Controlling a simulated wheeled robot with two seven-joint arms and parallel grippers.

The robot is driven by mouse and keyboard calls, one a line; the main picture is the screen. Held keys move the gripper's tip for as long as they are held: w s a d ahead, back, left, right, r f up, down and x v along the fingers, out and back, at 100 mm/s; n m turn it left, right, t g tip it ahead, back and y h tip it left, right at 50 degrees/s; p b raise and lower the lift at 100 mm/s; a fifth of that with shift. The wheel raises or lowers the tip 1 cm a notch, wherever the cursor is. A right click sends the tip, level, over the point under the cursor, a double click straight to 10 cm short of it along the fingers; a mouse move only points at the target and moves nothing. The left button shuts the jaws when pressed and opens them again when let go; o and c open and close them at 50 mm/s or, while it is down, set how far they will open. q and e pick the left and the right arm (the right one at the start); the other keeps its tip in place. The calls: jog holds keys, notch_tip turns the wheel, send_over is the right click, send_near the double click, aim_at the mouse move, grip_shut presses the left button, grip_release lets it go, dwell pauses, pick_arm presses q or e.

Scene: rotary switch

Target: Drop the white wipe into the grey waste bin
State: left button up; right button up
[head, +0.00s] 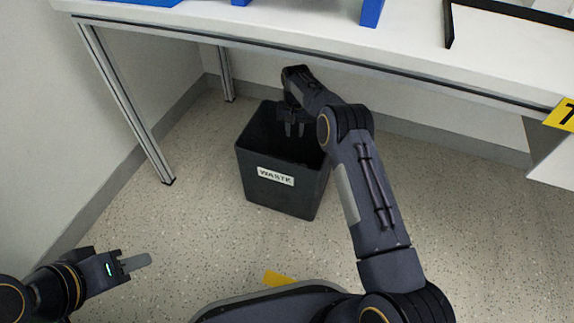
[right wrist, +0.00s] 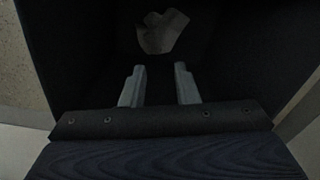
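The dark grey waste bin (head: 262,190) stands on the floor under the table, with a white label on its front. My right gripper (head: 294,130) points down into the bin's mouth. In the right wrist view its two fingers (right wrist: 160,85) are apart with nothing between them. A crumpled pale piece, which looks like the white wipe (right wrist: 162,32), lies inside the dark bin beyond the fingertips, apart from them. The wipe does not show in the head view. My left gripper (head: 138,262) is at the lower left, away from the bin; its fingers overlap in view.
The white table (head: 300,28) spans the top, with its front edge above the bin and metal legs (head: 125,100) at the left. Blue items (head: 371,12) and a black-edged tray (head: 449,25) sit on it. The speckled floor around the bin is mostly clear.

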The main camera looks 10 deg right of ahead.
jog(key=o, duration=0.5)
jog(key=shift+o, duration=0.5)
jog(key=o, duration=0.7)
jog(key=shift+c, duration=0.2)
notch_tip(320, 180, up, 6)
jog(key=p, duration=0.3)
jog(key=shift+f+p, duration=0.25)
jog(key=shift+p, duration=0.15)
jog(key=shift+r, duration=0.1)
